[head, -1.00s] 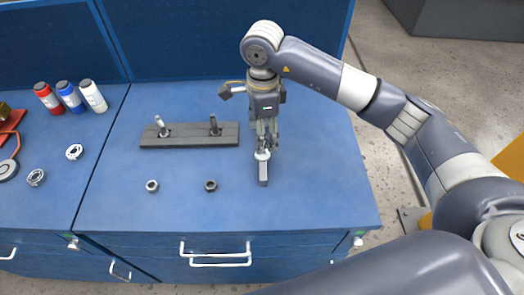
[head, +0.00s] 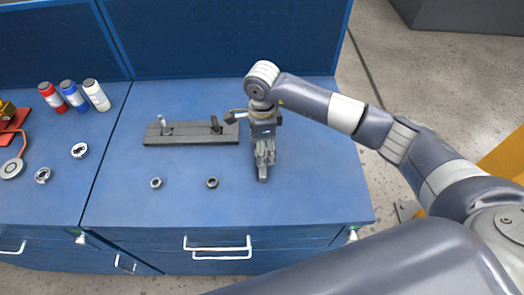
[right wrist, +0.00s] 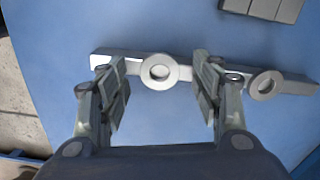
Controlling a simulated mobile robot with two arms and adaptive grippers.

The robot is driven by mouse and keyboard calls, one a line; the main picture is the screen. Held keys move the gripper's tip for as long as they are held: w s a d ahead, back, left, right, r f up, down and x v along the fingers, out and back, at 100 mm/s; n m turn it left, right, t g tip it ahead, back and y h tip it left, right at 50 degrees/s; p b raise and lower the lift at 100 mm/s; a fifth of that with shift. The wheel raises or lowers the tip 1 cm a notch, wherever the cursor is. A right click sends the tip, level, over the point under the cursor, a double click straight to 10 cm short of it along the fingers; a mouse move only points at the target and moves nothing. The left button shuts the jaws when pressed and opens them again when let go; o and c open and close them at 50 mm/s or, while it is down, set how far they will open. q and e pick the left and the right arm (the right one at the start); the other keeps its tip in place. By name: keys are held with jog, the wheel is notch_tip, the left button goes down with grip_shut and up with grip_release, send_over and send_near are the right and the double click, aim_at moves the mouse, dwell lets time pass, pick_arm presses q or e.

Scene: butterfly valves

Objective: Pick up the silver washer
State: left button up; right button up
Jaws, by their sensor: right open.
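A grey bar (right wrist: 210,74) lies on the blue bench top, and its near end shows in the head view (head: 263,175). In the right wrist view two pale metal washers rest on it: a brighter silver washer (right wrist: 147,73) near its middle and a greyer washer (right wrist: 256,90) toward its right end. My right gripper (head: 264,158) is over the bar and hides the washers in the head view. In the right wrist view the gripper (right wrist: 160,66) is open and empty, with one finger on each side of the brighter washer, apart from it.
A dark plate (head: 190,140) with two upright bolts stands left of the gripper. A silver nut (head: 156,183) and a dark nut (head: 212,183) lie in front. The bench top right of the gripper is clear.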

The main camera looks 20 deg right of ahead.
jog(key=shift+f+b, duration=0.25)
jog(key=shift+b, duration=0.2)
dwell(0.3)
jog(key=shift+c, duration=0.5)
jog(key=shift+s, duration=0.1)
jog(key=c, duration=1.1)
